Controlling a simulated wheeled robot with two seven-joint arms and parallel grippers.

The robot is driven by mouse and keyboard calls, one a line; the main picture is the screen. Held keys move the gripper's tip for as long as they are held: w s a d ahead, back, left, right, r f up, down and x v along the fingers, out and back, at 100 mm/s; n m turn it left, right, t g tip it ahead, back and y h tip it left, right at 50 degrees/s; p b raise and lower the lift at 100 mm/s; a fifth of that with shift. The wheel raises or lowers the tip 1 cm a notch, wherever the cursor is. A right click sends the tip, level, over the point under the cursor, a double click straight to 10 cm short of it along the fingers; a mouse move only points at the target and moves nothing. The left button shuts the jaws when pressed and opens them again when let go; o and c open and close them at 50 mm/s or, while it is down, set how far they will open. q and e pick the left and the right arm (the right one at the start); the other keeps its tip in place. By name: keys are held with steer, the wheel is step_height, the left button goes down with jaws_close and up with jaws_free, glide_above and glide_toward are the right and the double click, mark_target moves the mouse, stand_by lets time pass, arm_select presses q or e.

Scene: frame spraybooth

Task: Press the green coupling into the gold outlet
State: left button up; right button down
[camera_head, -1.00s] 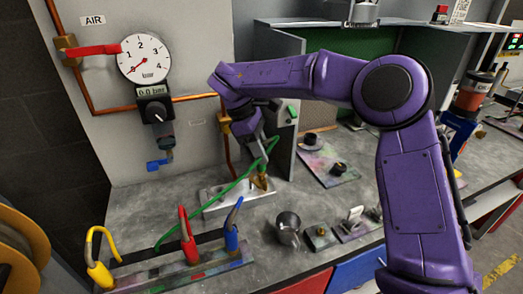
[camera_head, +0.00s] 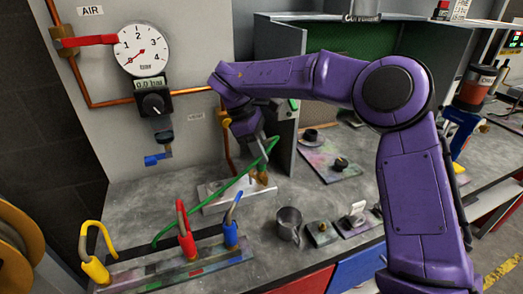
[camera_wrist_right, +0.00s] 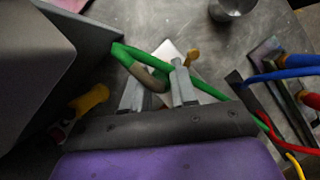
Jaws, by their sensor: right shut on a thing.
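In the head view my right gripper (camera_head: 264,152) is low over the bench, beside the upright panel. In the right wrist view its two grey fingers (camera_wrist_right: 157,95) are shut around the end of the green hose, where the green coupling (camera_wrist_right: 151,79) sits, partly hidden by the fingers. The green hose (camera_head: 215,194) loops from the gripper down to the rack. The gold outlet (camera_head: 262,177) stands on a pale plate (camera_head: 212,205) just below the gripper; it also shows in the wrist view (camera_wrist_right: 193,56) beyond the right-hand finger. I cannot tell whether coupling and outlet touch. My left gripper is not in view.
A rack (camera_head: 205,259) with yellow, red and blue hoses stands at the front left. A metal cup (camera_head: 289,223) and small blocks (camera_head: 321,233) lie right of the plate. A gauge (camera_head: 142,52) hangs on the wall. The grey panel (camera_head: 286,120) is close behind the gripper.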

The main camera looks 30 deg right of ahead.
steer(key=c, duration=0.8)
jaws_free()
steer(key=shift+f, duration=0.1)
steer(key=p+v, duration=0.1)
steer(key=v, duration=0.9)
steer(key=shift+r+p, duration=0.25)
steer(key=shift+p, duration=0.05)
